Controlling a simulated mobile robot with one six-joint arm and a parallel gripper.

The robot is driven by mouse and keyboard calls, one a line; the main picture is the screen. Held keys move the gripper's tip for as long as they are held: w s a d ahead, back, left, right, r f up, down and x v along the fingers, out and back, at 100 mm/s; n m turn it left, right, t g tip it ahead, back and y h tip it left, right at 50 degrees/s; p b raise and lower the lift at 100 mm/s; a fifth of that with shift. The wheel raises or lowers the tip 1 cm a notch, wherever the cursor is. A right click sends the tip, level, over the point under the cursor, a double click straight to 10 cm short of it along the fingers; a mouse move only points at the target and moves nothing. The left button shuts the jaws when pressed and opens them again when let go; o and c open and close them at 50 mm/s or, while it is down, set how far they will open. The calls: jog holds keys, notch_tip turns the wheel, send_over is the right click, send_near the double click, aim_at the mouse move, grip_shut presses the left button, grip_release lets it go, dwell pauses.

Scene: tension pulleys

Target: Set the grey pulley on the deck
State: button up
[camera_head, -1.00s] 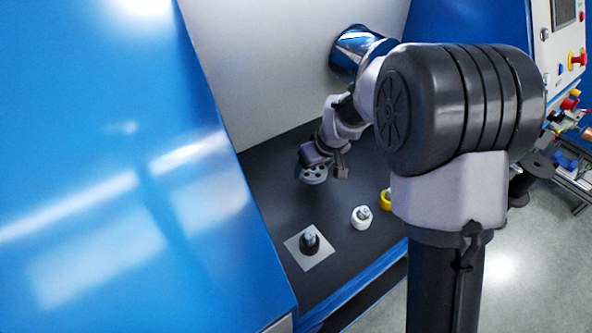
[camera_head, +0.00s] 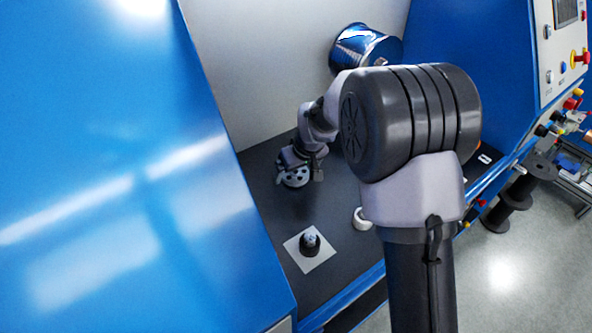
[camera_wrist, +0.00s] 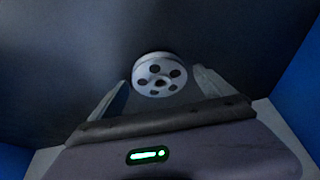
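The grey pulley (camera_head: 294,181), a round disc with several holes, is at the end of my arm in the head view. It also shows in the wrist view (camera_wrist: 158,76), face towards the camera, between the two fingertips. My gripper (camera_head: 300,174) is shut on the pulley and holds it over the dark deck (camera_head: 343,192). In the wrist view the fingers of my gripper (camera_wrist: 161,88) flank the pulley's rim. The pulley appears to be above the deck; the exact gap is hard to tell.
A light square plate (camera_head: 318,261) with a dark post piece (camera_head: 309,242) lies nearer the front of the deck. A white pulley (camera_head: 361,219) is partly hidden by my arm. A blue sloping panel (camera_head: 110,180) bounds the left. The deck between pulley and plate is clear.

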aim_at(301, 180)
jog(key=p+v, duration=0.3)
jog(key=v, duration=0.5)
jog(key=s+d+r+m+t, duration=0.1)
jog(key=s+d+r+m, duration=0.2)
jog(key=s+r, duration=0.45)
jog(key=s+d+r+m, duration=0.2)
jog(key=s+d+r, duration=0.1)
jog(key=s+r, duration=0.5)
jog(key=s+d+f+m, duration=0.1)
jog(key=s+m, duration=0.3)
jog(key=s, duration=1.1)
jog(key=shift+s+d+m+t, duration=0.25)
jog(key=shift+d+m+t, duration=0.05)
jog(key=shift+t, duration=0.1)
